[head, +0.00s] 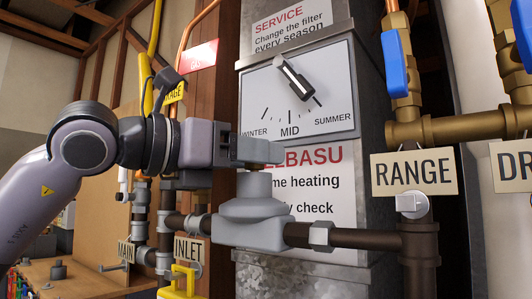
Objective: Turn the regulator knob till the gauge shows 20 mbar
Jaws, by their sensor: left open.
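The regulator is a grey, wide-bodied fitting (250,230) on the pipe, low in the middle of the head view. A short grey cylinder, which looks like its knob (254,184), stands upright on top. My left gripper (262,151) comes in from the left, with its fingers at and just above the top of the knob. The fingers are open and seen from the side. I cannot tell whether they touch the knob or are around it. The knob's top is partly hidden by the gripper. I see no gauge face reading in mbar. My right gripper is not in view.
Pipes with blue-handled valves (396,65) and a RANGE sign (414,174) are at the right. A yellow-handled valve (180,281) is below the INLET sign (189,250).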

